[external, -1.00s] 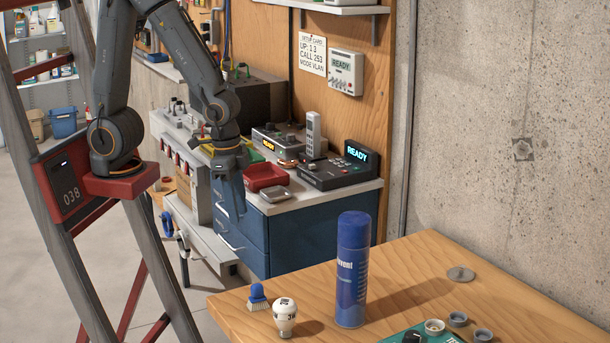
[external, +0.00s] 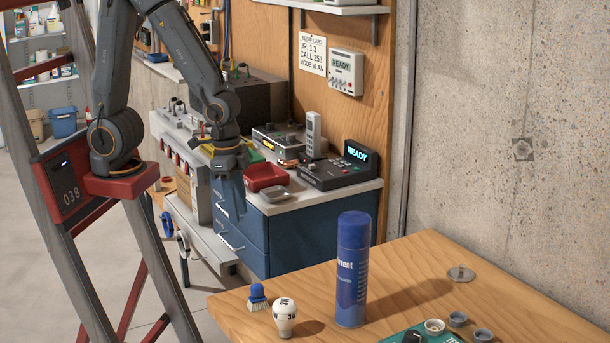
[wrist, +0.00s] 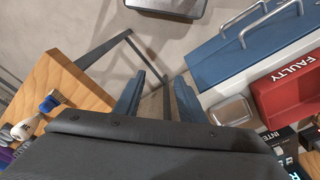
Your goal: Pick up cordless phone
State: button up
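The cordless phone is a slim grey handset (external: 313,130). In the external view it stands upright at the dark phone base (external: 340,172) with a lit READY display, on the grey top of the blue drawer cabinet. My gripper (external: 230,196) hangs fingers-down in front of the cabinet, left of the phone and apart from it. In the wrist view my gripper (wrist: 157,98) has its two fingers spread with nothing between them. A dark device with lit text shows at the lower right of the wrist view; I cannot make out the handset there.
A red bin (external: 265,176) marked FAULTY and a metal dish (external: 275,194) sit between my gripper and the phone. A grey box (external: 270,144) with an amber display stands behind. The wooden table (external: 430,262) in front holds a blue spray can (external: 352,270), a bulb and a brush.

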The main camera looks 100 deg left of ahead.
jog(key=o, duration=0.6)
